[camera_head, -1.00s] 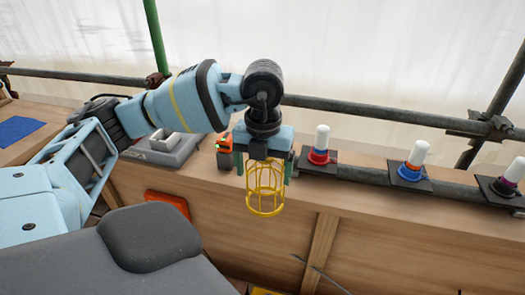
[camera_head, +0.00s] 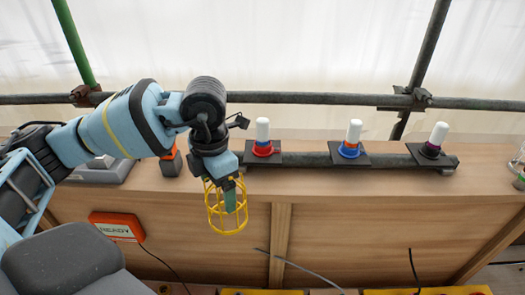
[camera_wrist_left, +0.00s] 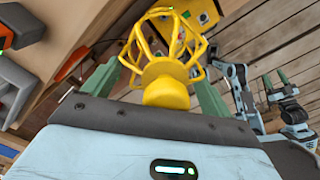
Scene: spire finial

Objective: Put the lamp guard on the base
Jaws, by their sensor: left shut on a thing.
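The yellow wire lamp guard (camera_head: 213,222) hangs from my left gripper (camera_head: 229,196), in front of the bench face with its cage downward. In the left wrist view the guard (camera_wrist_left: 166,92) has its round collar between the two green fingers of the left gripper (camera_wrist_left: 158,88). My right gripper (camera_wrist_left: 277,80) shows small in the left wrist view, fingers spread and empty.
Scaffold rails (camera_head: 320,99) cross behind. An orange box (camera_head: 117,226) is on the bench front at left. Cables hang in front of the bench.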

